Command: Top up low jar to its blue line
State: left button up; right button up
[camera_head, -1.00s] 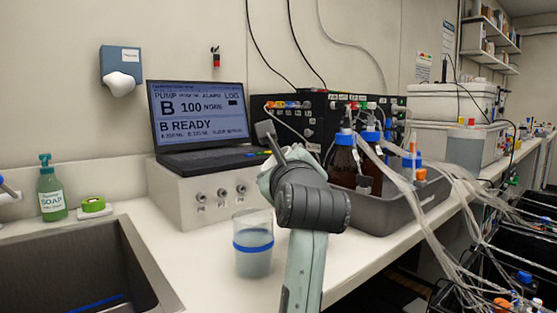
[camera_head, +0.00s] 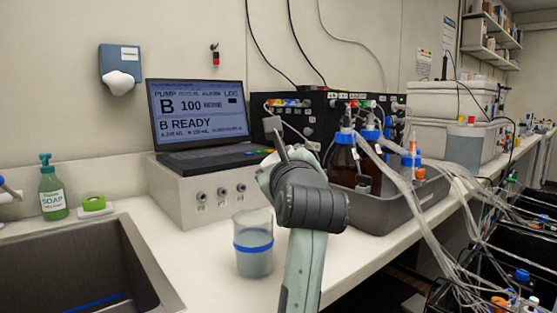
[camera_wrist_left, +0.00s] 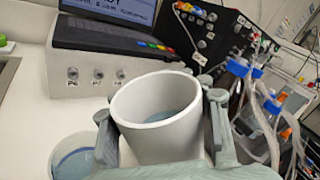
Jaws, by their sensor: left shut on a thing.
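A clear jar (camera_head: 254,258) with a blue band stands upright on the white counter, left of my left arm. It holds grey-blue liquid; the exact level against the band is hard to tell. The jar also shows at the lower left of the left wrist view (camera_wrist_left: 74,164). My left gripper (camera_head: 276,142) is raised above the counter, to the right of the jar. In the left wrist view it is shut on a white cup (camera_wrist_left: 150,115) with bluish liquid inside. My right gripper is not in view.
A laptop (camera_head: 200,118) reading "B READY" sits on a pale box (camera_head: 205,196) behind the jar. A grey tray (camera_head: 385,215) with brown bottles and tubing stands to the right. A sink (camera_head: 75,265) lies left. The counter between sink and jar is clear.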

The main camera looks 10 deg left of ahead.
pick_arm(q)
jog(key=shift+r+m, duration=0.2)
jog(key=shift+m, duration=0.2)
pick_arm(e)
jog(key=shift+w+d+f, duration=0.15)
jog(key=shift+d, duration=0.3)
